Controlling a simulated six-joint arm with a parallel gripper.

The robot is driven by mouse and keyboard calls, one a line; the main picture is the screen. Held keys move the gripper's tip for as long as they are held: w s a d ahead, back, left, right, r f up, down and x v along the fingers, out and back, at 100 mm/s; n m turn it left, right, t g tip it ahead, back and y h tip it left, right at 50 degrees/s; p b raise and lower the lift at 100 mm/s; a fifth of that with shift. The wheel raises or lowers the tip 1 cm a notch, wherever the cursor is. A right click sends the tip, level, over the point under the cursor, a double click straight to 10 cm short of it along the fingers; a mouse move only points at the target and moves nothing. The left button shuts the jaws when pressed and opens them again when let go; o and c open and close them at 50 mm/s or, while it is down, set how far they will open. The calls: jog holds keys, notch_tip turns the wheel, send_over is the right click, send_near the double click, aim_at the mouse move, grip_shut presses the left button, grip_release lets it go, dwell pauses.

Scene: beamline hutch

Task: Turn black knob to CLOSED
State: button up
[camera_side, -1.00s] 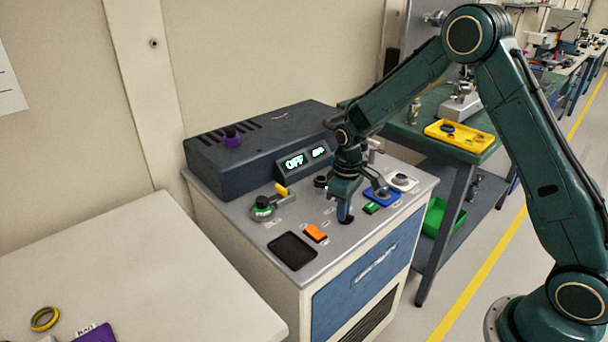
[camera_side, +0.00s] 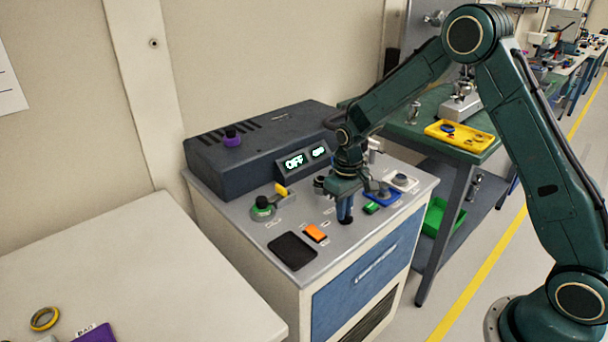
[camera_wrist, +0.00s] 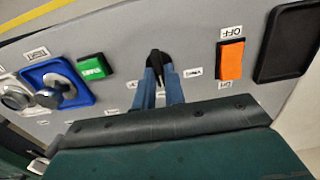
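The black knob (camera_wrist: 157,58) sits on the grey panel top in the wrist view, its narrow end pointing up in the picture. My gripper (camera_wrist: 158,82) has its two blue fingers close together, one on each side of the knob's handle. Small white labels (camera_wrist: 193,73) lie on both sides of it; their words are too small to read. In the side view my gripper (camera_side: 345,218) reaches straight down to the panel near its front edge and hides most of the knob.
An orange rocker switch (camera_wrist: 230,60) and a black pad (camera_wrist: 289,42) lie to one side, a green button (camera_wrist: 93,67) and a blue-plated control (camera_wrist: 58,87) to the other. A dark box with lit displays (camera_side: 295,161) stands behind.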

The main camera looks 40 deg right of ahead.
jog(key=o, duration=0.3)
jog(key=shift+o, duration=0.2)
jog(key=shift+r, duration=0.1)
notch_tip(320, 180, up, 14)
jog(key=shift+f, duration=0.2)
dwell(0.3)
jog(key=shift+r, duration=0.1)
